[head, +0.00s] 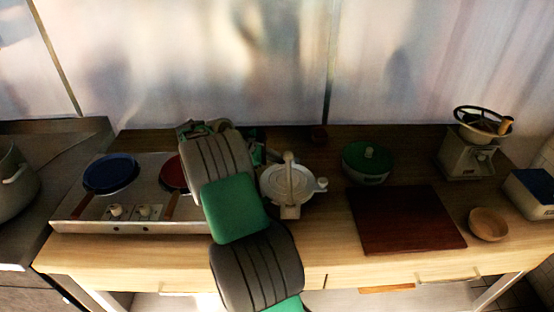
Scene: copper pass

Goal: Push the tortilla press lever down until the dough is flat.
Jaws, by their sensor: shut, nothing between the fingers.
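The tortilla press (272,187) is a pale round metal press near the middle of the counter, with a small knob at its right side. Its lever (289,172) shows as a pale bar running over the middle of the round plate. Any dough inside is hidden. My arm reaches in from the front, to the left of the press. My gripper (268,155) is mostly hidden behind my arm, just left of and behind the lever. It is shut and holds nothing. I cannot tell whether it touches the lever.
A hob (85,210) with a blue pan (111,174) and a red pan (172,173) stands left. To the right are a green-lidded bowl (367,163), a dark red board (405,222), a wooden bowl (488,224) and a scale (465,158). The counter front is clear.

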